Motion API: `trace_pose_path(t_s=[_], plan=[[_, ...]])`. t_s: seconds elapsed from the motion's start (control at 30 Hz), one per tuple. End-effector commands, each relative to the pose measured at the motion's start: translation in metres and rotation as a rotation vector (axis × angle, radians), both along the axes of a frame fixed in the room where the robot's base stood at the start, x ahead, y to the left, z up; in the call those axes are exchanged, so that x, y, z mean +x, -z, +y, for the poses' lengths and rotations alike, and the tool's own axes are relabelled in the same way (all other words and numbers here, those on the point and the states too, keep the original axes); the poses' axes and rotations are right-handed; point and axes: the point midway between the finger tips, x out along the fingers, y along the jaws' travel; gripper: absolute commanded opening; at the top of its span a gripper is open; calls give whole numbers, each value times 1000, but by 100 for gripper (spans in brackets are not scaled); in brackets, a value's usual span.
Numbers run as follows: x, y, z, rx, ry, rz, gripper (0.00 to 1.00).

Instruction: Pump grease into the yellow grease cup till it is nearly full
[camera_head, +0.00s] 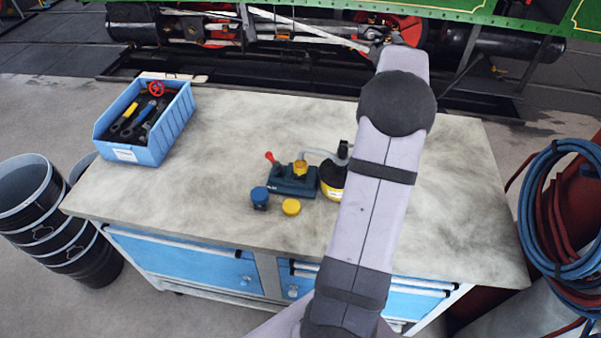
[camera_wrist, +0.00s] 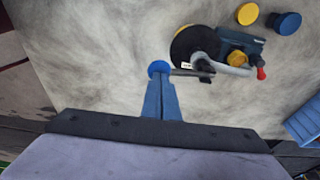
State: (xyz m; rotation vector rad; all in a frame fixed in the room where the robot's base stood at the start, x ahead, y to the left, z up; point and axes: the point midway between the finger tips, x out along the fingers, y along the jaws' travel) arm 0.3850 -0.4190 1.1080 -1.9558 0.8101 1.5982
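The yellow grease cup (camera_head: 300,168) sits on a dark teal block (camera_head: 280,182) on the bench; the cup also shows in the wrist view (camera_wrist: 237,59). A grey curved spout (camera_head: 320,154) runs from the black-and-yellow grease pump (camera_head: 331,185) to the cup. The grease level is hidden. In the wrist view the pump (camera_wrist: 186,45) has a metal lever (camera_wrist: 186,72) ending in a blue knob (camera_wrist: 159,68). My gripper (camera_wrist: 160,84) has its fingers close together at this knob and looks shut on it. My arm hides the gripper in the head view.
A blue cap (camera_head: 260,197) and a yellow cap (camera_head: 291,207) stand in front of the block, which has a red-knobbed lever (camera_head: 270,157). A blue tool bin (camera_head: 140,145) stands at the left of the bench (camera_head: 225,125). The bench's right side is clear. Hoses (camera_head: 565,220) hang beyond it.

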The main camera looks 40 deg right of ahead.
Motion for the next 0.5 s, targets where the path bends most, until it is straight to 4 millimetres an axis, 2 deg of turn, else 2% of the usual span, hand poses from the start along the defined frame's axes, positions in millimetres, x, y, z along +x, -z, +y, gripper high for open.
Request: trace_pose_path(t_s=[0.5], plan=[[0, -22, 0, 1, 0, 1, 0]])
